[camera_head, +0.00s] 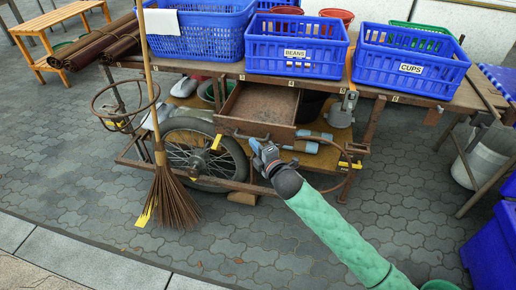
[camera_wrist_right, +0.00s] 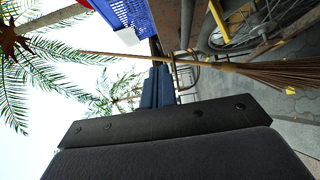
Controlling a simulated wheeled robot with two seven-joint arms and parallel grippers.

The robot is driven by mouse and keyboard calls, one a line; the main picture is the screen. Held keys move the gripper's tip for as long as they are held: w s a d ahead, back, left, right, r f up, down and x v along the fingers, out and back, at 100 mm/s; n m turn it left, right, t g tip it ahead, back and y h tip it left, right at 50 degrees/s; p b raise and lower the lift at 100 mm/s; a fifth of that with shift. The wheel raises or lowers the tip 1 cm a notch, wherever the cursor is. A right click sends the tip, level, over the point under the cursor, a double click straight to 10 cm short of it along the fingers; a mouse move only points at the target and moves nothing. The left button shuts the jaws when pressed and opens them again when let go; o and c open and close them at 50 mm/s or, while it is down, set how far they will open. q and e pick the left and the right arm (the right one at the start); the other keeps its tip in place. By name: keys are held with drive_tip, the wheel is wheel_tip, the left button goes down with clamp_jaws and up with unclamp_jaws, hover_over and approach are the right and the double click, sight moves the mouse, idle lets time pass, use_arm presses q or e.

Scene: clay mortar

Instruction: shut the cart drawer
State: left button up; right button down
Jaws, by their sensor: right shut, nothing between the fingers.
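The cart drawer (camera_head: 262,104) is a brown wooden box under the cart's top, pulled out, so its empty inside shows from above. Its front panel (camera_head: 256,128) faces me. My right gripper (camera_head: 254,144) is shut and empty, just below and in front of the drawer front's lower edge; I cannot tell if it touches. In the right wrist view the closed dark fingers (camera_wrist_right: 158,62) point toward a brown panel (camera_wrist_right: 170,22), which seems to be the drawer. My left gripper is not in view.
Blue crates, marked BEANS (camera_head: 295,52) and CUPS (camera_head: 411,69), stand on the cart top. A broom (camera_head: 160,150) leans at the left before a wheel (camera_head: 205,150). The pavement (camera_head: 250,240) in front is clear.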

sight(243, 121)
drive_tip(key=w, duration=0.3)
drive_tip(key=w+a, duration=0.1)
drive_tip(key=w, duration=0.1)
drive_tip(key=w+a, duration=0.1)
drive_tip(key=w, duration=0.2)
drive_tip(key=shift+w, duration=0.35)
drive_tip(key=shift+w+d, duration=0.15)
drive_tip(key=shift+w, duration=0.35)
